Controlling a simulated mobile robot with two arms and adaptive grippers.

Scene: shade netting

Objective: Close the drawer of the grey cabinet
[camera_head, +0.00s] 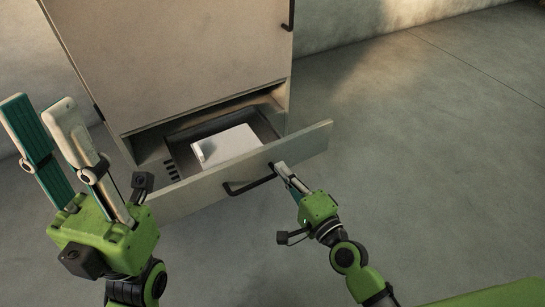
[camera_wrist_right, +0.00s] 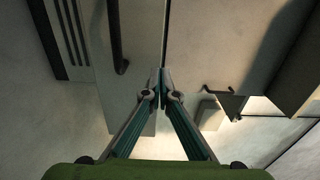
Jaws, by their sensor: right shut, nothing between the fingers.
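The grey cabinet (camera_head: 180,55) stands at the upper left of the head view. Its bottom drawer is pulled out, with a pale front panel (camera_head: 312,140) and a dark bar handle (camera_head: 240,187). A white box-like object (camera_head: 224,146) lies inside the drawer. My right gripper (camera_head: 279,166) is shut and empty, its tips at the drawer front near the right end of the handle; I cannot tell whether they touch. In the right wrist view the closed fingertips (camera_wrist_right: 161,72) are close to the drawer front (camera_wrist_right: 138,60) and its handle (camera_wrist_right: 116,35). My left gripper (camera_head: 35,112) is open, raised left of the drawer.
Another dark handle (camera_head: 291,14) is on the cabinet's upper door. The concrete floor (camera_head: 430,150) is clear to the right and in front of the drawer. A wall (camera_head: 370,20) runs behind the cabinet.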

